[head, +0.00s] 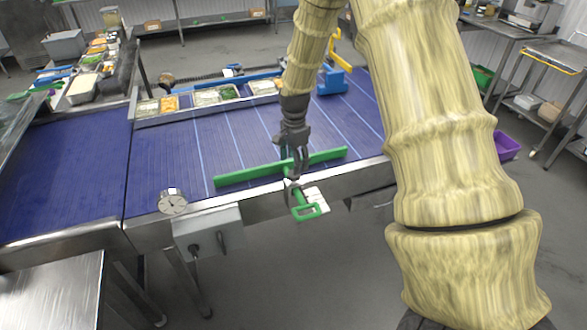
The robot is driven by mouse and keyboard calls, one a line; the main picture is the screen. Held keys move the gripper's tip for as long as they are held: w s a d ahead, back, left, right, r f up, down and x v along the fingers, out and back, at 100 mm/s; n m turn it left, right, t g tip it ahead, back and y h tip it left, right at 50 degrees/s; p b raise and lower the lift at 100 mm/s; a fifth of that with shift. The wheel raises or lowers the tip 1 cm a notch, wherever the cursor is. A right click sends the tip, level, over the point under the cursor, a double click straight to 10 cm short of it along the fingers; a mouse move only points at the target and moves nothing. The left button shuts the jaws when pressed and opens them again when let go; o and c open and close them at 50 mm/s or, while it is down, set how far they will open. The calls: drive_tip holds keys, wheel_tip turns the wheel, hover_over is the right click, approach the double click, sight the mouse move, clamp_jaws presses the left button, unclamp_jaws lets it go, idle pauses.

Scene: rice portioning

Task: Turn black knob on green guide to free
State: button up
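The green guide (235,176) is a long bar lying slantwise across the blue conveyor belt near its front edge. A green bracket (307,211) with a white plate hangs at the belt's front rail below the bar's middle. My gripper (293,176) points down at the middle of the guide, by the rail and just above the bracket. Its dark fingers overlap the guide and the clamp area. I cannot make out the black knob apart from the dark fingers, nor whether the fingers are apart or closed on it.
Food trays (215,95) line the belt's far side, beside a blue fixture (331,80). A round dial (173,202) and a grey control box (208,232) sit on the front rail to the left. A purple bin (507,146) is at right. Open floor lies in front.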

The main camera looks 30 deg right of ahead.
sight(294, 176)
drive_tip(key=shift+s+f+p, duration=0.1)
drive_tip(key=shift+f+p, duration=0.65)
drive_tip(key=shift+f, duration=1.7)
drive_tip(key=shift+c, duration=0.4)
drive_tip(key=c, duration=0.9)
